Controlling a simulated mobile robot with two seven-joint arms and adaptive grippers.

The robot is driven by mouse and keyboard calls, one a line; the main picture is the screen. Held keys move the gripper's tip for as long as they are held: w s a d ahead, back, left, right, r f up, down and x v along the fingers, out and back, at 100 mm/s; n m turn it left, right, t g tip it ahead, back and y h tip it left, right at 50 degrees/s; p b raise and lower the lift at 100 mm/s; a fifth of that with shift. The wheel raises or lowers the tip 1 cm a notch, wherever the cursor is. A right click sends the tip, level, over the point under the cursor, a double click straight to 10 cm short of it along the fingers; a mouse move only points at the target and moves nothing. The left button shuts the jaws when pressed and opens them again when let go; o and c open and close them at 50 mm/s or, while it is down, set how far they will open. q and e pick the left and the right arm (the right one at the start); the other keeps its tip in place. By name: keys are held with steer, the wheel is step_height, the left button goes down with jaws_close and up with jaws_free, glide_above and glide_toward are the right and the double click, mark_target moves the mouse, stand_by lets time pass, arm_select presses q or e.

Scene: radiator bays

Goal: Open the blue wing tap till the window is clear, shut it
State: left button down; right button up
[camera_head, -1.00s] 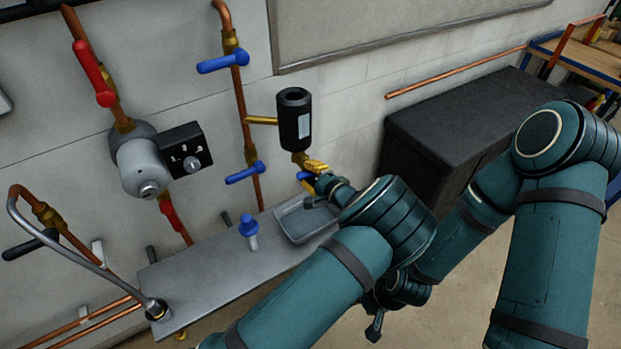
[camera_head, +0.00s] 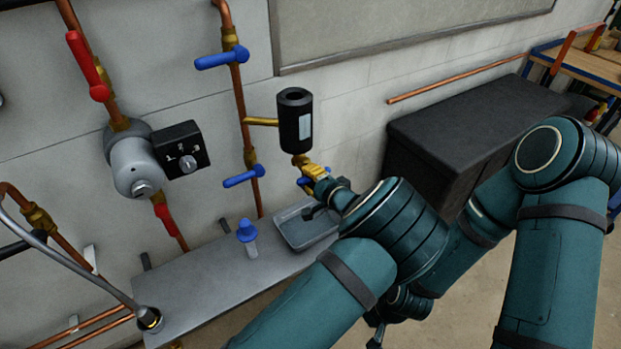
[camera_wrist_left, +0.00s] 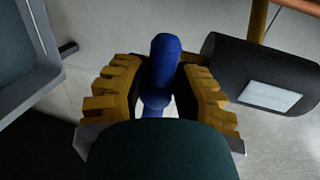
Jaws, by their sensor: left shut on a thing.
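The blue wing tap (camera_head: 303,181) sits under the black cylinder (camera_head: 293,108), on a short brass fitting. My left gripper (camera_head: 312,172) has its yellow fingers around the tap, and most of the tap is hidden in the head view. In the left wrist view the blue tap (camera_wrist_left: 165,62) stands between the two ridged yellow fingers, and the gripper is shut on it. The cylinder has a pale window (camera_head: 306,126), which also shows in the left wrist view (camera_wrist_left: 270,96). No liquid can be made out in it.
A grey tray (camera_head: 300,238) lies below the tap on a metal shelf (camera_head: 195,297). A blue-capped bottle (camera_head: 248,238) stands beside it. Blue levers (camera_head: 222,58) (camera_head: 244,177) sit on the copper pipe to the left. A black chest (camera_head: 470,120) stands at the right.

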arm_select(q)
steer(key=c, duration=0.6)
jaws_free()
steer(key=shift+w+a+f, duration=0.1)
steer(key=shift+f, duration=0.1)
steer(key=shift+c, duration=0.2)
steer(key=shift+r, duration=0.15)
steer(key=shift+s+d, duration=0.35)
steer(key=v, duration=0.6)
steer(key=shift+s+d+r, duration=0.15)
steer(key=shift+s, duration=0.15)
